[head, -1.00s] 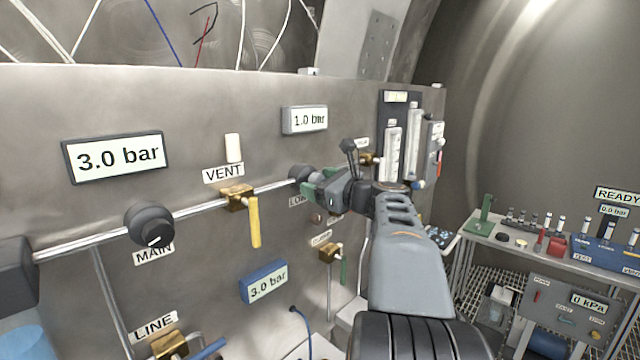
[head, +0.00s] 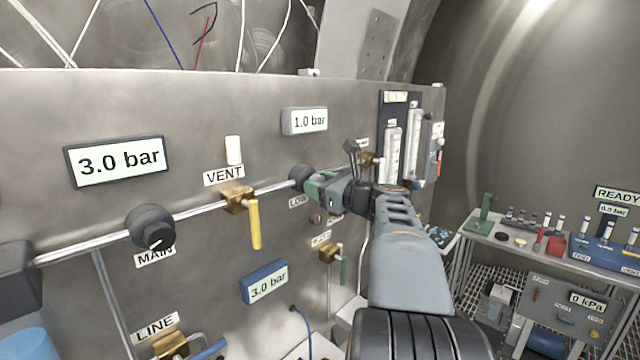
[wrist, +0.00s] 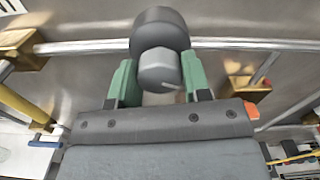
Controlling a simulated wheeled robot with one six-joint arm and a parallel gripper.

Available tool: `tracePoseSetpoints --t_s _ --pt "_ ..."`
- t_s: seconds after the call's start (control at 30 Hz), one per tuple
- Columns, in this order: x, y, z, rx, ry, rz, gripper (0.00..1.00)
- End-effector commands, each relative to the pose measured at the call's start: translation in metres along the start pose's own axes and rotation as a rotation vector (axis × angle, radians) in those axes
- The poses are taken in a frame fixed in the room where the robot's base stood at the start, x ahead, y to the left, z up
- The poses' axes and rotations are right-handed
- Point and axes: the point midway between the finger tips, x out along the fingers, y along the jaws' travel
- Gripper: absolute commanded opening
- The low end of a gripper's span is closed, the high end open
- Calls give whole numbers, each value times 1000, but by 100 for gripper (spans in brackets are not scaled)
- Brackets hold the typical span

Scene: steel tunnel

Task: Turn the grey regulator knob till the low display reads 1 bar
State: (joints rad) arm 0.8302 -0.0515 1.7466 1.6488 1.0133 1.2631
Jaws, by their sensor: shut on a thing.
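The grey regulator knob (head: 301,177) sits on the pipe above the LOW label (head: 298,202). In the wrist view the knob (wrist: 159,68) lies between the green fingers of my gripper (wrist: 158,82), one finger on each side. My gripper (head: 318,186) is shut on it. The fingers hide part of the knob in the head view. The low display (head: 305,121), above the knob, reads 1.0 bar.
The MAIN knob (head: 150,227) is at left, under a display (head: 118,160) reading 3.0 bar. A yellow VENT lever (head: 255,224) hangs left of my gripper. A blue-framed display (head: 264,281) below reads 3.0 bar. Flow tubes (head: 393,152) stand right of the knob.

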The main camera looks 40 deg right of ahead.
Motion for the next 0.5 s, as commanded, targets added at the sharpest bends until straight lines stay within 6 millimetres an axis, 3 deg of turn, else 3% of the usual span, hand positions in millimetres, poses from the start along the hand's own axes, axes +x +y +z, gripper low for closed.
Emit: tracePoseSetpoints --t_s 0.3,0.5 --pt "0 0 0 -1 0 0 69" --pt "0 0 0 -1 0 0 69"
